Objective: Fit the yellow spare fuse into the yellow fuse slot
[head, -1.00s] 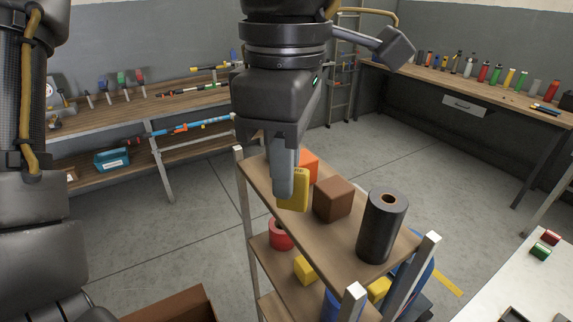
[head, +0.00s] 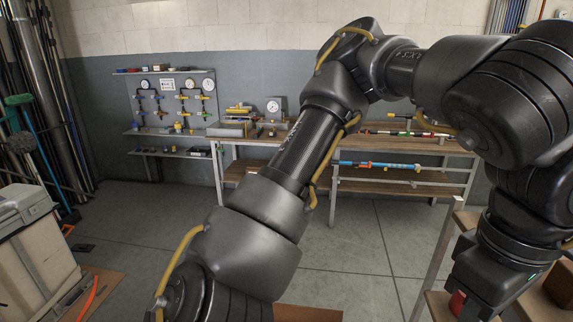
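My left arm crosses the picture, and its gripper body (head: 492,275) hangs at the lower right above a wooden shelf cart. Its fingertips are hidden or beyond the bottom edge, so I cannot see whether they are open or hold anything. The yellow spare fuse does not show now. I cannot make out the yellow fuse slot in this view. My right gripper is not in view.
The cart (head: 438,260) stands at the right, with a red item (head: 457,304) beside my gripper. A wooden workbench (head: 400,143) and a gauge board (head: 172,100) line the back wall. A pale bin (head: 38,255) stands at the left. Grey floor lies between.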

